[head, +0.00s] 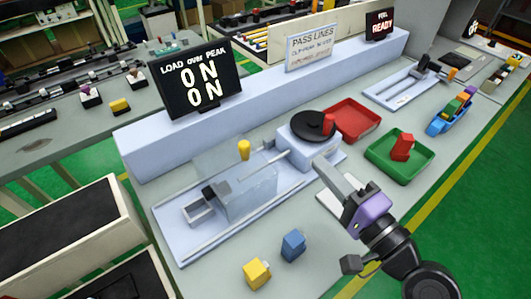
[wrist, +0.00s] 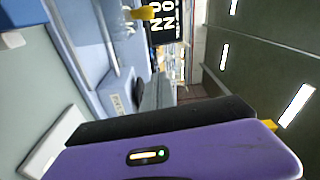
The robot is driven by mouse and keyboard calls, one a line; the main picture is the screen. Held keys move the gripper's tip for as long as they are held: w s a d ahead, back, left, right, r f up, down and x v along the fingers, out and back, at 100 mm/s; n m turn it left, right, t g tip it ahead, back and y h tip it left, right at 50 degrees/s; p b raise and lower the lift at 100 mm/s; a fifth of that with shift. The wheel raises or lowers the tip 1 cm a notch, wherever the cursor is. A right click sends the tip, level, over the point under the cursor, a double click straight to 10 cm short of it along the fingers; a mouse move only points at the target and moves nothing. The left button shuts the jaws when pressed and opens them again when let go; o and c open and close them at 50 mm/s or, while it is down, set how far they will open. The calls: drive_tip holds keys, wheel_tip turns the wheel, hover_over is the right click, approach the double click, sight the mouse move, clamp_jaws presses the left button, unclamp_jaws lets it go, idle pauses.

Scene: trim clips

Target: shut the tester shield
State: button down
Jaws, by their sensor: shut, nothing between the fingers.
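The tester (head: 177,227) is a pale blue bed with rails on the bench, left of my gripper. Its clear shield (head: 250,190) stands over part of the rails, with a yellow knob (head: 244,150) by its top. A grey holder (head: 199,213) with a dark block shows at the left, outside the shield. My gripper (head: 324,167) is shut and empty, beside the black round plate and to the right of the shield, apart from it. In the wrist view the yellow knob (wrist: 142,13) shows at the top and the purple gripper body fills the bottom.
A yellow clip block (head: 256,274) and a blue one (head: 293,245) lie at the front. A red tray (head: 354,119) and a green tray (head: 378,163) holding a red block stand right. A screen (head: 195,80) reads "LOAD over PEAK ON ON". Another screen (head: 380,26) reads "READY".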

sight(264, 162)
drive_tip(key=shift+g+y, duration=0.6)
drive_tip(key=shift+w+a+f+p, duration=0.2)
drive_tip(key=shift+w+a+p, duration=0.55)
drive_tip(key=shift+a, duration=1.15)
drive_tip(key=shift+w+a+f+p, duration=0.15)
drive_tip(key=shift+w+a+p, duration=0.35)
drive_tip(key=shift+w+a, duration=1)
drive_tip(key=shift+w+a+f+p, duration=0.2)
drive_tip(key=shift+w+a+p, duration=0.35)
drive_tip(key=shift+a, duration=1.7)
